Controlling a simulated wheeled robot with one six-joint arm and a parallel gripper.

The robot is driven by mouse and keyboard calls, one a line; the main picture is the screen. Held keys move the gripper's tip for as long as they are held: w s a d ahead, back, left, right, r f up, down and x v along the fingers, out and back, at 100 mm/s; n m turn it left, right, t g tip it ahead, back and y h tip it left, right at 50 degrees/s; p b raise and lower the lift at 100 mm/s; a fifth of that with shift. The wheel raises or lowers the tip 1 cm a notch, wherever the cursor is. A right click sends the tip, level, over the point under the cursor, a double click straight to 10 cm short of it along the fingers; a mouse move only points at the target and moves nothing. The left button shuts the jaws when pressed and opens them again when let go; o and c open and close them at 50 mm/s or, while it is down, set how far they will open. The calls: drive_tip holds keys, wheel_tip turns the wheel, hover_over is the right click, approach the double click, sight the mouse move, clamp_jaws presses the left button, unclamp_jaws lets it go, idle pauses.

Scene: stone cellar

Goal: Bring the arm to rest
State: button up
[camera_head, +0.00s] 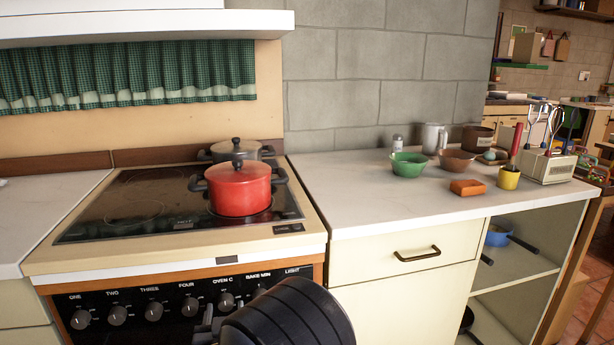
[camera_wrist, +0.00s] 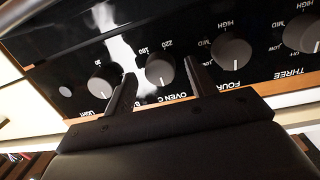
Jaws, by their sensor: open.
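My gripper (camera_wrist: 160,70) shows in the wrist view with its two dark fingers spread apart and nothing between them. The fingers point at the black control panel (camera_wrist: 80,65) of the stove, with an oven knob (camera_wrist: 160,70) seen in the gap. I cannot tell whether the fingers touch the panel. In the head view, the dark round end of my arm is at the bottom centre, in front of the stove's control panel (camera_head: 135,312). It hides the right part of the panel; the fingers are mostly hidden there.
A red pot (camera_head: 238,190) stands on the stove top (camera_head: 130,205), with a grey pot (camera_head: 232,148) behind. A drawer (camera_head: 410,254) is shut beside my arm.

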drive_tip(key=m+b, duration=0.3)
drive_tip(key=m, duration=0.2)
drive_tip(key=shift+f+m+y, duration=0.1)
drive_tip(key=shift+m+y, duration=0.2)
drive_tip(key=m+b, duration=0.3)
drive_tip(key=m, duration=0.1)
drive_tip(key=shift+d+g+y, duration=0.1)
drive_tip(key=shift+g+y, duration=0.2)
drive_tip(key=shift+g, duration=0.1)
drive_tip(key=m+b, duration=0.3)
drive_tip(key=m, duration=0.2)
drive_tip(key=shift+m+y, duration=0.3)
drive_tip(key=shift+d+m+b, duration=0.1)
drive_tip(key=shift+m+b, duration=0.7)
drive_tip(key=shift+m, duration=1.3)
drive_tip(key=shift+y, duration=0.3)
